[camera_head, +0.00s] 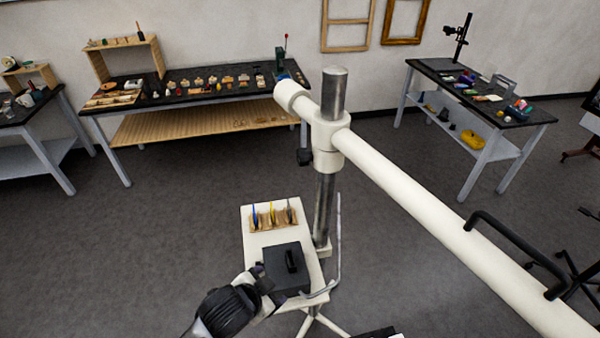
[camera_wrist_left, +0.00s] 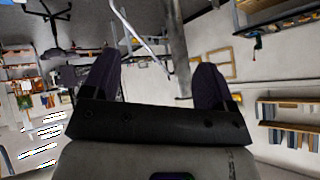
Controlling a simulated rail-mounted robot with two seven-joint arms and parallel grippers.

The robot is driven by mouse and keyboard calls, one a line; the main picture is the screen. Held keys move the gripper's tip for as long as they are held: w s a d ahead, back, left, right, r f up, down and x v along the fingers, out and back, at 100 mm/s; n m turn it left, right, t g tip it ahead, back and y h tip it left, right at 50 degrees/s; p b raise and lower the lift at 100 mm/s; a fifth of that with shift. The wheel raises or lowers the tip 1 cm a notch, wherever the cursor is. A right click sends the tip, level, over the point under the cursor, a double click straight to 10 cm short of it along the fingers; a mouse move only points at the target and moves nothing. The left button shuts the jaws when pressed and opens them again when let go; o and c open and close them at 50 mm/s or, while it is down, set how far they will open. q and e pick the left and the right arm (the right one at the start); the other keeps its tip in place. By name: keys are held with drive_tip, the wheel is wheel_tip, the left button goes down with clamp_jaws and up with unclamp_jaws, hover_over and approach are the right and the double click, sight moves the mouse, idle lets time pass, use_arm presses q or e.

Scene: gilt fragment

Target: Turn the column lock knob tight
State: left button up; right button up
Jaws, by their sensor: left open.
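The column lock knob (camera_head: 304,157) is a small black knob on the left side of the white collar (camera_head: 327,140), which sits around the upright metal column (camera_head: 325,205). My left gripper (camera_head: 262,279) is low in the head view, beside a black box, well below the knob and apart from it. In the left wrist view its two dark fingers (camera_wrist_left: 155,75) stand wide apart with nothing between them. The metal column (camera_wrist_left: 178,45) passes behind them there; I cannot make out the knob in that view. My right gripper is not in view.
A long white boom (camera_head: 440,215) with a black handle (camera_head: 515,240) runs from the collar to the lower right. A small white stand (camera_head: 260,238) holds the black box (camera_head: 286,270) and a rack of tools (camera_head: 272,217). Workbenches line the wall; open floor lies between.

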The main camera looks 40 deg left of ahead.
use_arm(q)
drive_tip(key=w+a+t+y+b, duration=0.1)
drive_tip(key=w+a+y+b, duration=0.1)
drive_tip(key=w+a+b, duration=0.4)
drive_tip(key=n+t+h+b, duration=0.35)
drive_tip(key=n+h, duration=1.25)
drive_tip(key=n, duration=1.2)
approach(298, 157)
drive_tip(key=p+x, duration=0.1)
drive_tip(key=x, duration=0.3)
drive_tip(key=p+x, duration=0.1)
drive_tip(key=x, duration=0.4)
drive_tip(key=shift+s+r, duration=0.15)
drive_tip(key=shift+r, duration=0.05)
drive_tip(key=shift+p+x, duration=0.3)
drive_tip(key=shift+x, duration=0.6)
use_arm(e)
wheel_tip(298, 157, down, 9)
use_arm(q)
drive_tip(key=shift+f, duration=0.1)
